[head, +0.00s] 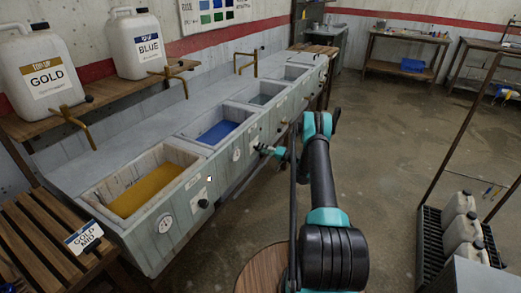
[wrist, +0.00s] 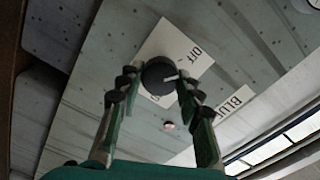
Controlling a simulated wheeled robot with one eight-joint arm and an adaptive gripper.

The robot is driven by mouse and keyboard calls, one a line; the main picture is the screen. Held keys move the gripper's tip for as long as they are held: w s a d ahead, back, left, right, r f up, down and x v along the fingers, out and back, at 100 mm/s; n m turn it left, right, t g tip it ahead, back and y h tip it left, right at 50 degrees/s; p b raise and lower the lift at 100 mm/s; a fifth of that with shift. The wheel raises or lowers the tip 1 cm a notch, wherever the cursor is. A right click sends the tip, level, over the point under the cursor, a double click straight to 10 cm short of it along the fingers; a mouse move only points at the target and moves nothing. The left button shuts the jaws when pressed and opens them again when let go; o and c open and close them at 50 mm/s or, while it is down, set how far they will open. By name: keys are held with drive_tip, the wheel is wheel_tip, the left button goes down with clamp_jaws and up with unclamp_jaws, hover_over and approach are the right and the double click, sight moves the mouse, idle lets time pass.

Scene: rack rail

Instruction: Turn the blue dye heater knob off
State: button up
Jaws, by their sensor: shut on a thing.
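The black heater knob (wrist: 158,72) sits on a white plate marked OFF (wrist: 193,52) on the grey-green trough front in the wrist view. A pale pointer mark on the knob points to the right in that view. A BLUE label (wrist: 234,103) is beside the plate. My gripper (wrist: 156,82) has a finger on each side of the knob and is shut on it. In the head view my gripper (head: 262,149) is at the trough front below the vat of blue dye (head: 218,132). The knob cannot be made out clearly there.
A small reddish lamp (wrist: 168,125) is near the knob. The gold vat (head: 150,190) has its own black knob (head: 203,203) nearer to me. A slatted bench (head: 45,235) stands at the left, and white jugs (head: 460,225) stand at the right.

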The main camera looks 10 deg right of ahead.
drive_tip(key=shift+s+n, duration=0.1)
drive_tip(key=shift+n, duration=0.5)
drive_tip(key=o, duration=1.2)
drive_tip(key=shift+c, duration=0.2)
drive_tip(key=v, duration=1.2)
